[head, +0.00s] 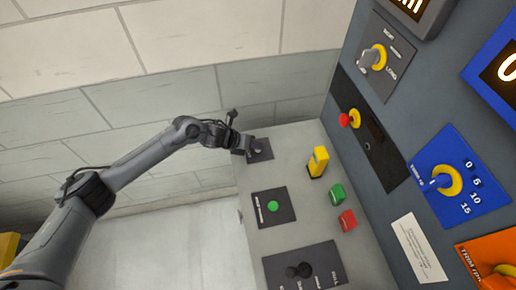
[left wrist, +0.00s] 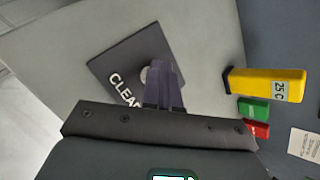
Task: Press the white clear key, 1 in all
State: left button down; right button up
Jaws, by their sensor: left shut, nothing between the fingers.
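The white clear key (left wrist: 146,73) sits on a dark square plate lettered CLEAR (left wrist: 112,58) in the left wrist view. My left gripper (left wrist: 158,66) is shut and empty, with its fingertips over the key and hiding much of it. I cannot tell whether the tips touch the key. In the head view the left gripper (head: 254,150) is at the far end of the grey console, over the dark clear plate (head: 262,156), and the key is hidden there. My right gripper is not in view.
A yellow block (head: 318,162), a green block (head: 337,193) and a red block (head: 347,220) stand on the console (head: 290,150) to the right. A green button (head: 273,207) on a dark plate lies nearer. An upright panel (head: 400,100) with knobs rises at right.

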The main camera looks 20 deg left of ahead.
aim_at(256, 151)
pick_arm(q)
jog(key=shift+r+p, duration=0.45)
jog(key=shift+r, duration=0.35)
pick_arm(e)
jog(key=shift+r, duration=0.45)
pick_arm(q)
jog(key=shift+r, duration=0.1)
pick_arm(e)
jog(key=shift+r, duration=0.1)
pick_arm(q)
jog(key=shift+r+p, duration=1.75)
jog(key=shift+r, duration=0.7)
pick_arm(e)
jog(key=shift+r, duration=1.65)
pick_arm(q)
jog(key=shift+s+d+f, duration=0.1)
jog(key=shift+d, duration=0.05)
